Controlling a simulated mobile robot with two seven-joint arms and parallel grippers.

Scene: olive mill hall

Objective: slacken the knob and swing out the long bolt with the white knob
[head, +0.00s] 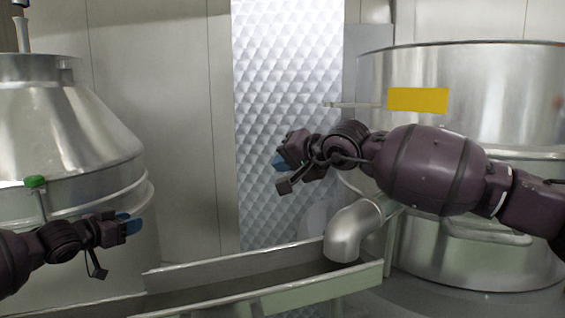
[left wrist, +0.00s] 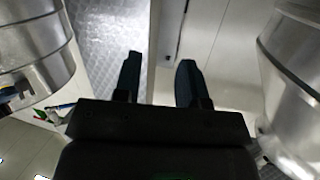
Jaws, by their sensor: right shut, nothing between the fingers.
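I cannot make out a white knob in either view. A green knob (head: 35,181) on a thin upright bolt stands at the rim of the left steel vessel (head: 75,130), which has a conical top. My left gripper (head: 131,224) is in front of this vessel, right of and below the green knob. In the left wrist view its two dark fingers (left wrist: 160,70) are apart with nothing between them. My right gripper (head: 280,163) is shut and empty, in front of the quilted metal wall panel.
A large steel tank (head: 470,90) with a yellow label (head: 418,99) stands at the right. Its bent spout (head: 350,232) ends over a metal trough (head: 230,270) that crosses the lower middle. Small coloured items (left wrist: 40,110) at the left of the wrist view are unclear.

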